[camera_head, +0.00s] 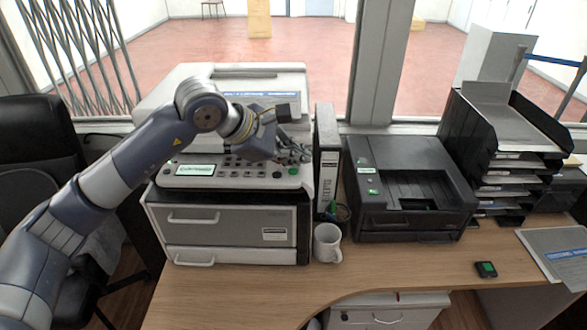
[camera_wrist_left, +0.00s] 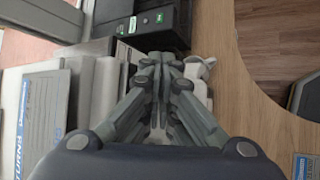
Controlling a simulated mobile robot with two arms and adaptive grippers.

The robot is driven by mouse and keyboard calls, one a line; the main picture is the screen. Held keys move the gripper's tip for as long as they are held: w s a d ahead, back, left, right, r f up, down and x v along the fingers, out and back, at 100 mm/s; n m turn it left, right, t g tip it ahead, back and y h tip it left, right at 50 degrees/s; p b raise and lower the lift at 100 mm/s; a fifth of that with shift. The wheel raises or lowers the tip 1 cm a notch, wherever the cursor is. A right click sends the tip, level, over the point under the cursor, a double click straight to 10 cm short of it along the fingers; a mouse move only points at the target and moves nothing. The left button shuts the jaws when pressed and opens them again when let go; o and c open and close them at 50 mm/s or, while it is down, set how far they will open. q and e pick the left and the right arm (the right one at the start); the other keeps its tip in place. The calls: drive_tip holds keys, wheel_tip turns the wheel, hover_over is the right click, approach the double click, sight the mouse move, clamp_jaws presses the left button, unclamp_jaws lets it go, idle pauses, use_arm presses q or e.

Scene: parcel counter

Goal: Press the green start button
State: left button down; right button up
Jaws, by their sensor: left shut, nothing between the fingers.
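The green start button (camera_head: 293,171) is a small round key at the right end of the control panel on the white and grey copier (camera_head: 232,222). My left gripper (camera_head: 298,153) is shut and empty, just above and behind the button in the head view; I cannot tell whether it touches the panel. In the left wrist view my left gripper (camera_wrist_left: 163,62) shows its fingers together, and the button is not visible there. My right gripper is in neither view.
A binder (camera_head: 328,165) stands right of the panel, with a white mug (camera_head: 328,244) in front. A black printer (camera_head: 410,190) with green lights and stacked trays (camera_head: 500,135) stand further right. The front desk surface (camera_head: 400,275) is mostly clear.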

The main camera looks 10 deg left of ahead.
sight(295, 173)
use_arm(q)
wheel_tip(295, 173, up, 6)
drive_tip(key=p, duration=0.2)
idle(0.5)
idle(0.6)
